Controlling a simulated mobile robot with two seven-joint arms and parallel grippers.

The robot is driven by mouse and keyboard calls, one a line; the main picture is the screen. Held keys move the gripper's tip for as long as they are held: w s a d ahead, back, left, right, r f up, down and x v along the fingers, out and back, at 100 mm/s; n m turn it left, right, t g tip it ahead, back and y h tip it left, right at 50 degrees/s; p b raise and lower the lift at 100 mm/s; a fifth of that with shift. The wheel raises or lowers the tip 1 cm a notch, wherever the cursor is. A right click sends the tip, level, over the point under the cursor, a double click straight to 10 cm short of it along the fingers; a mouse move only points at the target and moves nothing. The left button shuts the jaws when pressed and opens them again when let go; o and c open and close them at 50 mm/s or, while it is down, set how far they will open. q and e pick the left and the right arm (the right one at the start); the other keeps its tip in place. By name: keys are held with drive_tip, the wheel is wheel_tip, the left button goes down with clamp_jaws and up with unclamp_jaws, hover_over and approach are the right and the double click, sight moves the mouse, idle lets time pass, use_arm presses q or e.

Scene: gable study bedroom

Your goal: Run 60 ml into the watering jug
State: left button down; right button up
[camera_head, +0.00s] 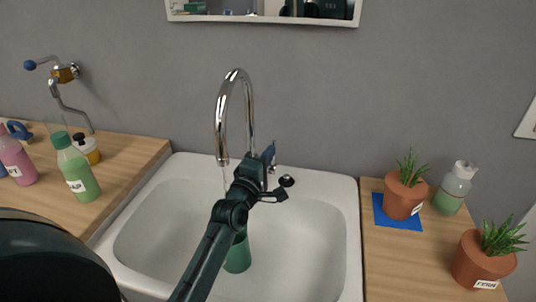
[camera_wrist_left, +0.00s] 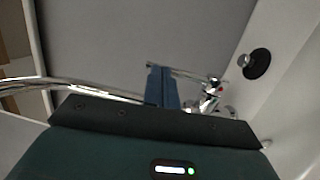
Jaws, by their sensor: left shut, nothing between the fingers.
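A chrome gooseneck tap (camera_head: 235,85) arches over the white sink (camera_head: 135,235). A thin pale streak that looks like running water drops from its spout. A green vessel (camera_head: 238,257), likely the watering jug, stands in the basin below; my arm hides much of it, and its water level cannot be seen. My left gripper (camera_head: 270,152) is shut and empty, its blue fingers by the tap's base and lever. In the left wrist view the shut fingers (camera_wrist_left: 162,85) are just left of the chrome tap body (camera_wrist_left: 210,98) with a red dot; contact cannot be told. My right gripper is out of view.
A second, wall-mounted tap (camera_head: 66,74) with a blue knob and several bottles, including a green one (camera_head: 77,170), are at left. At right are a potted plant (camera_head: 404,190) on a blue mat (camera_head: 383,213), another plant (camera_head: 478,262) and a pump bottle (camera_head: 453,188).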

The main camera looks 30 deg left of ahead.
use_arm(q)
drive_tip(key=shift+w+a+r+p, duration=0.2)
drive_tip(key=shift+w+r+p, duration=0.3)
drive_tip(key=shift+w+p, duration=0.2)
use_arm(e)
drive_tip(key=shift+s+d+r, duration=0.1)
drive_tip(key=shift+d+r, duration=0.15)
